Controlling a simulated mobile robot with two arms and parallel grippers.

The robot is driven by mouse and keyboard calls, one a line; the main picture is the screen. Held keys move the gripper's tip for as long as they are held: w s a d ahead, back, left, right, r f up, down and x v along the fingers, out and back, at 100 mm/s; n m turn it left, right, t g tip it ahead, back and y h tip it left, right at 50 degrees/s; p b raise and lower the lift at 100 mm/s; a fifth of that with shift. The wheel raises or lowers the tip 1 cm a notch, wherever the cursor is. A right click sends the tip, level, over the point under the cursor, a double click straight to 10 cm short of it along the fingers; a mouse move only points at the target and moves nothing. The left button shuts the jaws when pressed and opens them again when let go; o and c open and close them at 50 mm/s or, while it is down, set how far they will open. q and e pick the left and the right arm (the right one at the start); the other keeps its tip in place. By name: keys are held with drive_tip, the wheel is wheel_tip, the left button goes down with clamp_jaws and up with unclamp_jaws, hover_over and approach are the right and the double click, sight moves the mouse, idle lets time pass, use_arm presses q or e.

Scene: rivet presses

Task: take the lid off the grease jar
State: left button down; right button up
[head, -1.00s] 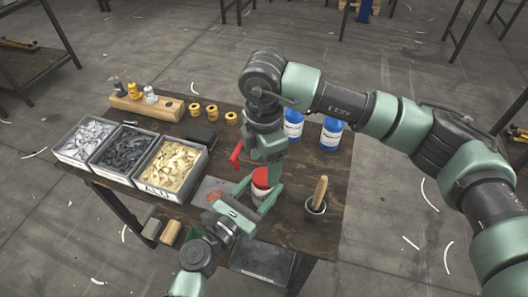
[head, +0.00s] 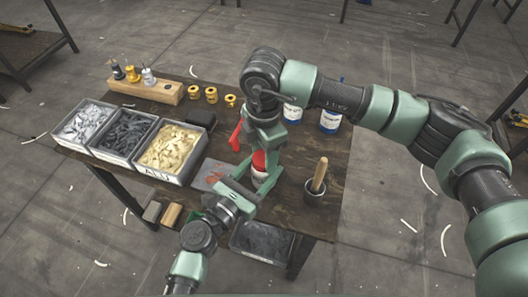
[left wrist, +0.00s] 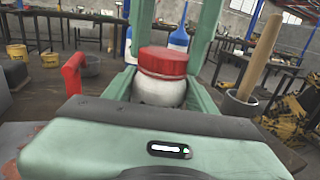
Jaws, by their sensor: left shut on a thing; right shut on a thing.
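The grease jar (head: 259,179) is white and stands upright near the table's front edge. Its red lid (head: 258,160) is on it; both also show in the left wrist view, the lid (left wrist: 163,61) above the white body (left wrist: 158,91). My left gripper (head: 251,184) reaches in from the front and is shut on the jar's body, one finger on each side. My right gripper (head: 261,155) points down from above, its fingers shut on either side of the lid, and hides part of it in the head view.
A red-handled object (head: 236,137) stands close left of the jar. A dark pot with a wooden handle (head: 317,188) stands to the right. Blue-and-white bottles (head: 330,121) are behind. Parts bins (head: 172,151) fill the left side.

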drive_tip(key=n, duration=1.5)
drive_tip(key=shift+r, duration=0.1)
drive_tip(key=n, duration=1.4)
drive_tip(key=shift+w+n, duration=0.1)
drive_tip(key=shift+n, duration=0.2)
drive_tip(key=n, duration=0.4)
drive_tip(key=shift+n, duration=0.4)
drive_tip(key=n, duration=1.4)
drive_tip(key=shift+r, duration=0.1)
drive_tip(key=n, duration=0.5)
drive_tip(key=shift+r, duration=0.2)
drive_tip(key=shift+r, duration=0.9)
